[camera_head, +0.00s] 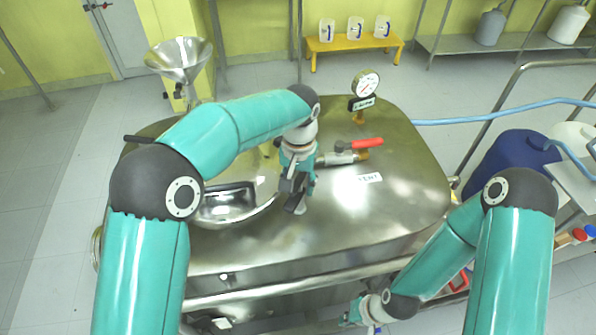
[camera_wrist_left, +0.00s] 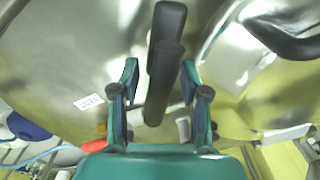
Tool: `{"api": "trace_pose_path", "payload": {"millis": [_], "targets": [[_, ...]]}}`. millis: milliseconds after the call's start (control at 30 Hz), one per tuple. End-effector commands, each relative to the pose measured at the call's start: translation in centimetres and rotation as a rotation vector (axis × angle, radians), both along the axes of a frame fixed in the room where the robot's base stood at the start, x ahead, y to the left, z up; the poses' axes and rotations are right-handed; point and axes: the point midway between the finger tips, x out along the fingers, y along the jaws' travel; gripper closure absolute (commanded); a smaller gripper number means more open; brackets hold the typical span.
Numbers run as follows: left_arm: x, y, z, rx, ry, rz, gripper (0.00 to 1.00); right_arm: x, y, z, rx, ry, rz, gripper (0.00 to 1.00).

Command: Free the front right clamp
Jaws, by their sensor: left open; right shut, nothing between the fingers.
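The front right clamp shows in the left wrist view as a dark grey bar-like handle (camera_wrist_left: 164,85) at the hatch rim. In the head view it is mostly hidden by my left gripper (camera_head: 298,190). My left gripper is open, pointing down at the right edge of the round steel hatch (camera_head: 265,178). In the left wrist view its two fingers (camera_wrist_left: 160,82) stand either side of the handle, with gaps visible. Whether the handle lies at fingertip depth I cannot tell. My right gripper (camera_head: 355,313) is shut and empty, low in front of the vessel.
A red-handled valve (camera_head: 360,145) and a pressure gauge (camera_head: 366,87) stand just right of and behind my left gripper. A dark hatch handle (camera_head: 228,187) lies to its left. A steel funnel (camera_head: 180,58) stands back left. The right part of the vessel top (camera_head: 405,190) is clear.

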Motion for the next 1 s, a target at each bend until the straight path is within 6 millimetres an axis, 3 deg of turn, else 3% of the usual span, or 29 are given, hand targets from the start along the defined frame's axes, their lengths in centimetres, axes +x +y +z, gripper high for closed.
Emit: {"api": "trace_pose_path", "payload": {"millis": [167,600,800,1000], "targets": [[0.1,0.0,2.1,-0.002,-0.004,0.001,0.55,0.0,0.0,0.0,0.000,0.000,0.000,1.00],[0.1,0.0,10.2,-0.002,-0.003,0.001,0.55,0.0,0.0,0.0,0.000,0.000,0.000,1.00],[0.0,0.0,11.6,-0.001,-0.001,0.000,0.55,0.0,0.0,0.0,0.000,0.001,0.000,1.00],[0.0,0.0,11.7,-0.001,0.000,0.000,0.55,0.0,0.0,0.0,0.000,0.001,0.000,1.00]]}}
